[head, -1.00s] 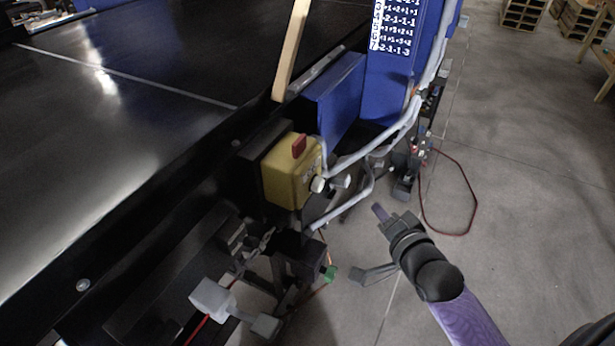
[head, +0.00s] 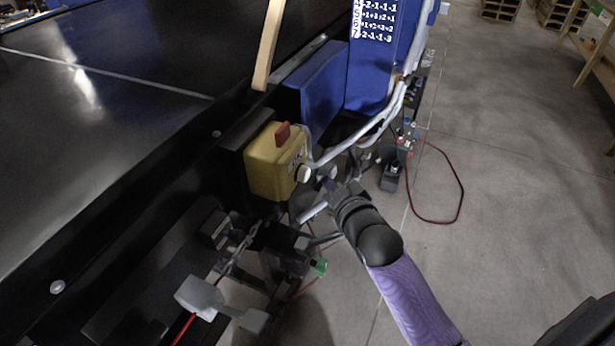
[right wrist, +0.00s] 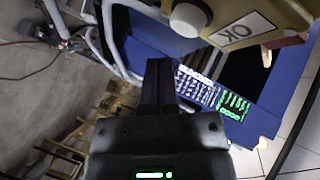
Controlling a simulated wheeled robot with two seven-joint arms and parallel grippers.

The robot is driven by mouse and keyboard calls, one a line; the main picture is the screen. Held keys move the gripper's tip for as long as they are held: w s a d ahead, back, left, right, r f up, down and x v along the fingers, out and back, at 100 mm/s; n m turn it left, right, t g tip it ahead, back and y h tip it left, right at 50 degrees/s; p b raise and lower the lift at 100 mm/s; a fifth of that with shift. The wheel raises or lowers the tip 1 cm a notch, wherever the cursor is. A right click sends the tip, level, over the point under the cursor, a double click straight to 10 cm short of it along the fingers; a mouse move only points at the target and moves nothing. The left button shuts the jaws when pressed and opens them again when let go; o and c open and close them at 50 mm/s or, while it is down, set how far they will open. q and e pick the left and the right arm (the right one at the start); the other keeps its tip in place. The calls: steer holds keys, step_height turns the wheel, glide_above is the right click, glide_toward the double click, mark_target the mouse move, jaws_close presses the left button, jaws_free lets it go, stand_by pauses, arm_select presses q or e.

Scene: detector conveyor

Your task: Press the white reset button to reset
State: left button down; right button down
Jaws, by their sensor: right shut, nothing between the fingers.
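The white reset button (head: 303,174) sticks out from the side of a yellow box (head: 262,170) with a red switch (head: 282,133) on it. The box is mounted on the edge of the black conveyor. In the right wrist view the white button (right wrist: 189,17) is at the top, beside an "OK" label (right wrist: 240,30). My right gripper (head: 328,184) is shut and empty, its tip close to the button, just right of and slightly below it. Contact cannot be told. In the right wrist view the shut fingers (right wrist: 158,85) are below the button. My left gripper is not in view.
A grey tubular frame (head: 360,138) and blue panels (head: 320,85) stand behind the button. Grey brackets and a green-tipped part (head: 320,267) are below the box. A red cable (head: 460,190) lies on the floor.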

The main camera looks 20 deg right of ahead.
mark_target(306, 175)
steer(key=shift+w+a, duration=0.45)
steer(key=shift+w, duration=0.05)
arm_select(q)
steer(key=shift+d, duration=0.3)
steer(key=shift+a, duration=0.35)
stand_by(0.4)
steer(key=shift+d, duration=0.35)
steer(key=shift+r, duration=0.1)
arm_select(e)
steer(key=shift+w, duration=0.1)
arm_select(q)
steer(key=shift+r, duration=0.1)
arm_select(e)
steer(key=shift+w+a, duration=0.2)
steer(key=shift+a, duration=0.1)
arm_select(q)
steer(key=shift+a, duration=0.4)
arm_select(e)
steer(key=shift+w, duration=0.1)
